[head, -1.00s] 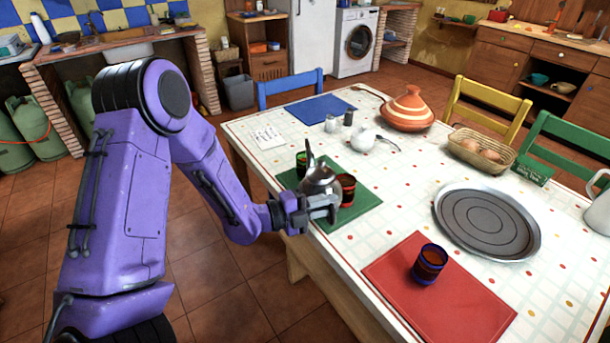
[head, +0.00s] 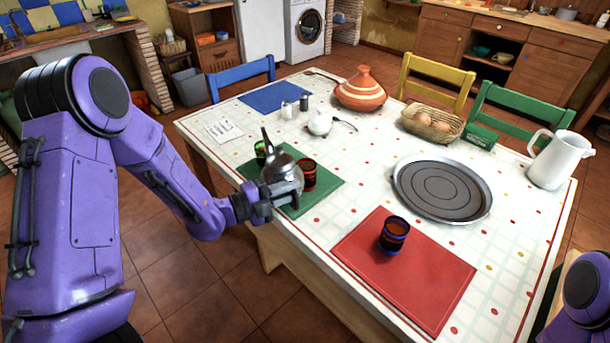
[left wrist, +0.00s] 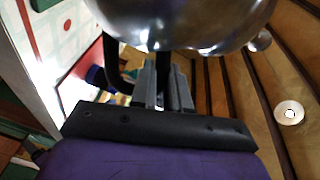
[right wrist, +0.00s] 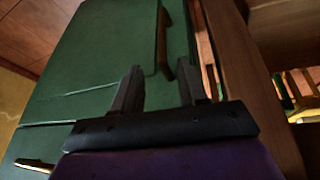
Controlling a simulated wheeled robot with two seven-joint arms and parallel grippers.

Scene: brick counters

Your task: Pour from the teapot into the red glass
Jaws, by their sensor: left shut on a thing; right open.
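The silver teapot (head: 281,172) is over the green mat at the table's near left side. My left gripper (head: 284,194) is shut on it; I cannot tell if it touches the mat. Its shiny rounded body (left wrist: 180,22) fills the top of the left wrist view, and the gripper's fingers are below it. The red glass (head: 308,174) stands on the green mat just right of the teapot, partly hidden by it. A green glass (head: 262,152) stands behind the teapot. My right gripper (right wrist: 160,85) is open and empty, facing green furniture away from the table.
A blue-rimmed dark glass (head: 394,235) stands on the red mat (head: 355,255). A round metal tray (head: 478,208), white jug (head: 560,160), egg basket (head: 425,134), tagine (head: 361,92) and white sugar pot (head: 319,122) are on the table. The green mat (head: 328,190) has some free room.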

